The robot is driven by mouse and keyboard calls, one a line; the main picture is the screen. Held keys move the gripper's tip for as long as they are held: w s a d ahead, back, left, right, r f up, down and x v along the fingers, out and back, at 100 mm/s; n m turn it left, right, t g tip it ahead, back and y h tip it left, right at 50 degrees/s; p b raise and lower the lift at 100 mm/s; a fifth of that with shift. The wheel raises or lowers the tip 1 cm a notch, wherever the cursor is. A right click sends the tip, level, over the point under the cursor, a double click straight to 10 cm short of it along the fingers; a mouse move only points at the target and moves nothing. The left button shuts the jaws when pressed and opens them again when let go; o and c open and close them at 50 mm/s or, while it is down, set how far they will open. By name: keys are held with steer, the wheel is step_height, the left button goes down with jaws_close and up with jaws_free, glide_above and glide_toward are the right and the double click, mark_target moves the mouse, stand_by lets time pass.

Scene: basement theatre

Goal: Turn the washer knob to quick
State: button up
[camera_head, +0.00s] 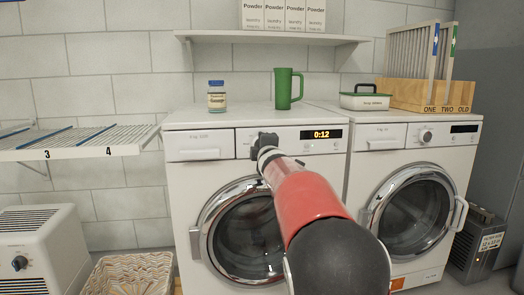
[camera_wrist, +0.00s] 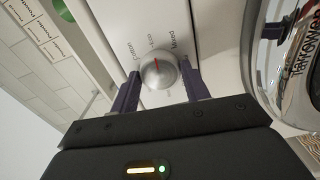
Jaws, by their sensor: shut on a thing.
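The left washer (camera_head: 188,190) is white with a round glass door and a lit display (camera_head: 321,134) reading 0:12. In the wrist view the silver knob (camera_wrist: 158,73) sits between my two dark fingers, one on each side. The gripper is shut on it. A red mark on the knob points to the top of the wrist picture, near the middle label.
A second washer (camera_head: 400,170) with its own knob (camera_head: 427,137) stands at right. A jar (camera_head: 217,97), green mug (camera_head: 287,88) and lidded box (camera_head: 364,99) stand on the tops. A wire rack (camera_head: 80,140) juts in at left, above a basket (camera_head: 128,275).

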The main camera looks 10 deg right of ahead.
steer(key=m+b, duration=0.1)
steer(key=m, duration=2.5)
steer(key=shift+b, duration=0.35)
steer(key=o, duration=1)
steer(key=shift+s, duration=0.1)
